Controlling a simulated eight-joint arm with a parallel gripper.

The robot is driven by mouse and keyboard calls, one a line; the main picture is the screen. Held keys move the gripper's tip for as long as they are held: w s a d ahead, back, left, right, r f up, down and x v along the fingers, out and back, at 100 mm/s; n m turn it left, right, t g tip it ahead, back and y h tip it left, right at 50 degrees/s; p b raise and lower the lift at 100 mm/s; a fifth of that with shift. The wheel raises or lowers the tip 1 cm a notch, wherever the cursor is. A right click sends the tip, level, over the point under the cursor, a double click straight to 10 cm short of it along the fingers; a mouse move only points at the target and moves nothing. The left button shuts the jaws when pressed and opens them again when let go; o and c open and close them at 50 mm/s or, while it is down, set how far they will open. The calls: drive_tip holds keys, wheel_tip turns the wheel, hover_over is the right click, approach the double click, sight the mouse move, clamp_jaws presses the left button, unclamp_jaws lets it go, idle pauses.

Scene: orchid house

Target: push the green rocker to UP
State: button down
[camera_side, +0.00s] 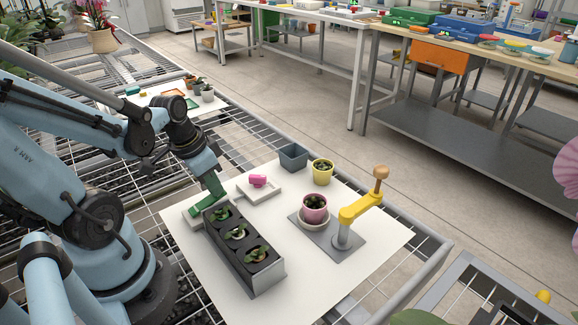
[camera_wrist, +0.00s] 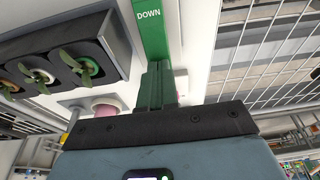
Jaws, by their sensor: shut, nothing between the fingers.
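The green rocker (camera_side: 205,196) stands at the left edge of the white board, beside the dark planter, on a pale base (camera_side: 190,217). In the wrist view the rocker (camera_wrist: 151,38) runs down from the top edge, and its visible face reads DOWN. No other label on it shows. My gripper (camera_side: 213,178) is shut and empty, close to the rocker in the side view. In the wrist view its dark green fingers (camera_wrist: 156,82) overlap the rocker's lower end, hiding that part. I cannot tell whether they touch it.
A dark planter (camera_side: 266,276) with three plants stands right beside the rocker. A pink object (camera_side: 258,181) sits on a small white tray (camera_side: 265,194).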

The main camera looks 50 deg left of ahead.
drive_tip(key=shift+w+f+g, duration=0.2)
drive_tip(key=shift+w+g, duration=0.05)
drive_tip(key=shift+g, duration=0.35)
idle(0.4)
drive_tip(key=shift+w+f+g, duration=0.15)
drive_tip(key=shift+w+g, duration=0.15)
drive_tip(key=shift+g, duration=0.4)
drive_tip(key=shift+w+f, duration=0.25)
drive_tip(key=shift+f, duration=0.05)
drive_tip(key=shift+s+r, duration=0.1)
drive_tip(key=shift+s, duration=0.05)
drive_tip(key=shift+s+r, duration=0.25)
drive_tip(key=shift+s, duration=0.35)
drive_tip(key=shift+r, duration=0.15)
drive_tip(key=w+r, duration=0.3)
drive_tip(key=r, duration=1)
drive_tip(key=shift+w+r, duration=0.15)
drive_tip(key=shift+w, duration=0.05)
drive_tip(key=shift+d, duration=0.1)
